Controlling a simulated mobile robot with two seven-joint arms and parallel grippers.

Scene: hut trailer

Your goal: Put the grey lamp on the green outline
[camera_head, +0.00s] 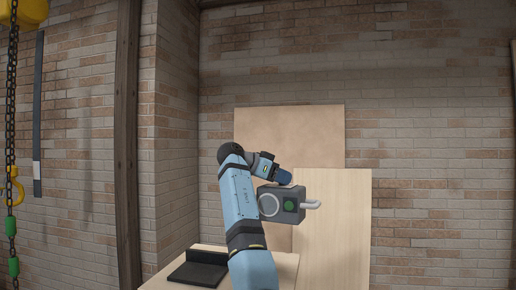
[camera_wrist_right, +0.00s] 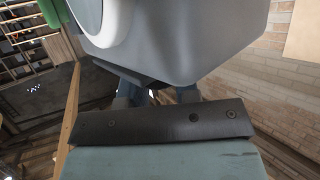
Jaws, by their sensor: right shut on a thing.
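The grey lamp (camera_head: 290,212) is a boxy grey body with a pale ring on one face, a green round patch on another and a light handle sticking out to the right. My right gripper (camera_head: 284,182) is shut on it and holds it up in front of the leaning boards. In the right wrist view the lamp (camera_wrist_right: 205,45) fills the top middle, above the gripper (camera_wrist_right: 158,95), and its ring is partly cut off. The green outline cannot be made out in either view. My left gripper is not in view.
A light wooden table top (camera_head: 285,268) lies below the lamp, partly hidden by my right arm. A dark angular object (camera_head: 200,270) sits on its left part. Wooden boards (camera_head: 335,225) lean at a brick wall. A chain hoist (camera_head: 12,170) hangs at far left.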

